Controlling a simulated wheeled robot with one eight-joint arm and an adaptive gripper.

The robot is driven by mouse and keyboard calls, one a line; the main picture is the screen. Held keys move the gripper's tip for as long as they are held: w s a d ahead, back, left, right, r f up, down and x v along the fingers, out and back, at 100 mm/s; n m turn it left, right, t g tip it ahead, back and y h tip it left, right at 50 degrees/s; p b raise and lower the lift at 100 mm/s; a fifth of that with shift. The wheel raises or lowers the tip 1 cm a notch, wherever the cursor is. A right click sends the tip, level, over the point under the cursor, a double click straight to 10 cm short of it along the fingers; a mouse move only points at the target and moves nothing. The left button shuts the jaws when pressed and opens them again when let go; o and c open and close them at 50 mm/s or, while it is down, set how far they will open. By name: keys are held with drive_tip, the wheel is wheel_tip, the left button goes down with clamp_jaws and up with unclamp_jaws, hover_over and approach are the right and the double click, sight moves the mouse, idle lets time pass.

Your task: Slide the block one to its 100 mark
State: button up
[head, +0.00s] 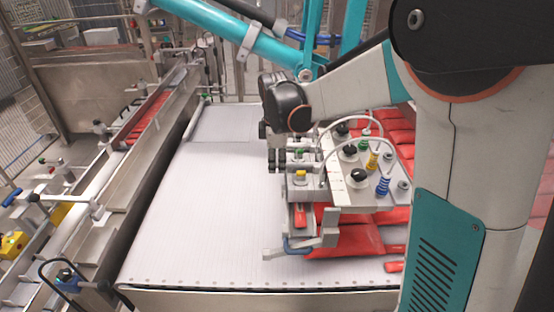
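In the head view the metal vacuum picker (357,196) stands over the right part of the white belt. It carries black knobs, green, yellow and blue fittings and thin clear hoses. Small metal blocks with coloured tops sit on its left end; one has a yellow top (300,175) and one behind it a green top (299,153). I cannot tell which is block one, and no 100 mark is readable. My gripper (278,160) points down at the left end of the picker, right beside these blocks. Its fingertips are small and dark, so its opening and any contact are unclear.
Red packets (345,240) lie under and behind the picker. A blue-handled bracket (298,246) sticks out at its front left. The white belt (200,215) is clear on the left. A metal rail (100,225) runs along its left side. My arm hides the right side.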

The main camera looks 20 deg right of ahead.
drive_tip(key=shift+r, duration=0.1)
wheel_tip(320, 180, up, 12)
drive_tip(key=s, duration=0.2)
drive_tip(key=shift+a+f, duration=0.25)
drive_tip(key=shift+a, duration=0.1)
drive_tip(key=shift+s, duration=0.15)
drive_tip(key=s+f+m+t+b, duration=0.2)
drive_tip(key=s+f+m+b, duration=0.3)
drive_tip(key=s, duration=0.7)
drive_tip(key=s+f+m+t+b, duration=0.3)
drive_tip(key=s+f+m+b, duration=0.2)
drive_tip(key=s+f+m, duration=0.4)
drive_tip(key=s+f, duration=0.1)
drive_tip(key=s, duration=0.1)
drive_tip(key=shift+s+a+y, duration=0.15)
drive_tip(key=shift+s+y, duration=0.15)
drive_tip(key=shift+s, duration=0.1)
drive_tip(key=shift+o, duration=0.2)
idle(2.4)
